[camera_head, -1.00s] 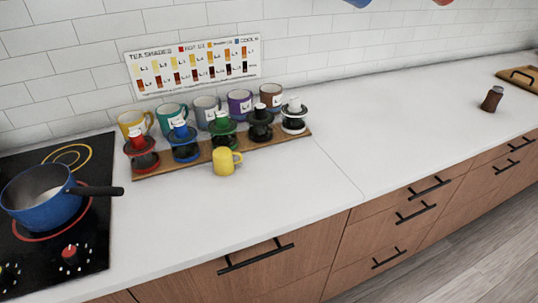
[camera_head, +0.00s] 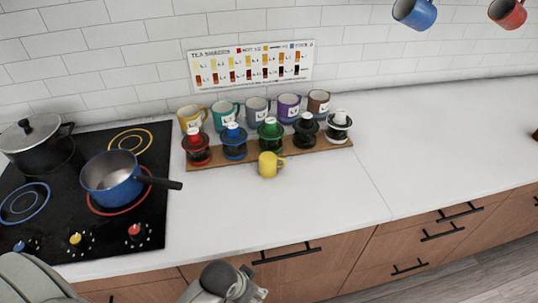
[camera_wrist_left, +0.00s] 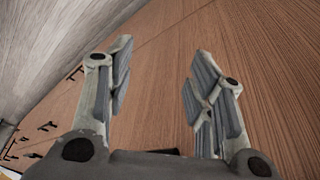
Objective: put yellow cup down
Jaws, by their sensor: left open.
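A plain yellow cup (camera_head: 269,165) stands upright on the white counter, just in front of the wooden board, its handle to the right. Nothing holds it. My left gripper (camera_wrist_left: 160,80) is open in the left wrist view, with nothing between its fingers and brown wood cabinet fronts behind them. In the head view, grey parts of my own arm show at the bottom edge, in front of the counter and well short of the cup; the fingers are not clear there. My right gripper is not in view.
A wooden board (camera_head: 222,163) carries several coloured lidded items, with labelled mugs behind. On the stove at left are a blue saucepan (camera_head: 112,179), its handle over the counter, and a black pot (camera_head: 37,143). A blue mug (camera_head: 415,13) hangs above.

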